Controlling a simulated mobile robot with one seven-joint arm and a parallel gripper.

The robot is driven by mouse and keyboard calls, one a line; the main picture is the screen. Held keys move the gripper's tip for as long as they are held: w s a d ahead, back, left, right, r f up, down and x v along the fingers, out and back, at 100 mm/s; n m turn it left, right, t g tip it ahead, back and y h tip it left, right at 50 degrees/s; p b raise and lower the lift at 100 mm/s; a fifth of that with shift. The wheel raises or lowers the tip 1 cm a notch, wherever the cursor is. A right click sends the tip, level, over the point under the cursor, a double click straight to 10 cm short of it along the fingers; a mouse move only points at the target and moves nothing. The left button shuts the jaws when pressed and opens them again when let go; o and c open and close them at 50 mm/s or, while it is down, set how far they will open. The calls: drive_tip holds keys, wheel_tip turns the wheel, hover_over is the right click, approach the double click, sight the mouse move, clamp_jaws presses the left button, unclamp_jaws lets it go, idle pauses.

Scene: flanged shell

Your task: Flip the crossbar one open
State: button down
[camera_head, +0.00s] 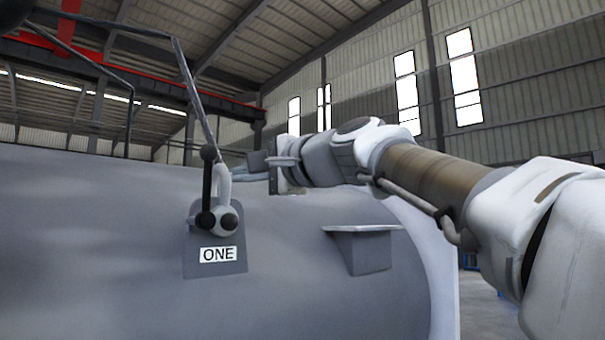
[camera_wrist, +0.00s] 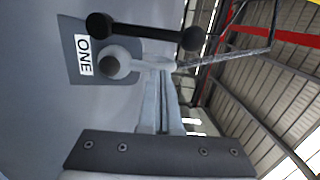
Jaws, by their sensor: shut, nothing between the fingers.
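The crossbar (camera_head: 207,187) is a dark bar with a round knob at each end. It stands nearly upright at a grey plate (camera_head: 202,262) labelled ONE on the large grey shell. A pale curved stem with a round hub (camera_head: 229,223) is beside it. In the wrist view the crossbar (camera_wrist: 145,32) lies across the top, rotated with the picture, and the plate (camera_wrist: 72,35) is at left. My gripper (camera_head: 236,174) is just right of the stem; its fingers (camera_wrist: 155,76) are shut and empty, close to the stem. I cannot tell whether they touch it.
A grey bracket (camera_head: 362,250) juts from the shell (camera_head: 310,285) to the right of the plate, below my arm. A thin metal rail (camera_head: 187,75) rises above the crossbar. Open hall space lies beyond the shell's right edge.

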drive_tip(key=b+v, duration=0.3)
drive_tip(key=v, duration=0.7)
drive_tip(key=shift+w+d, duration=0.25)
drive_tip(key=shift+d, duration=0.1)
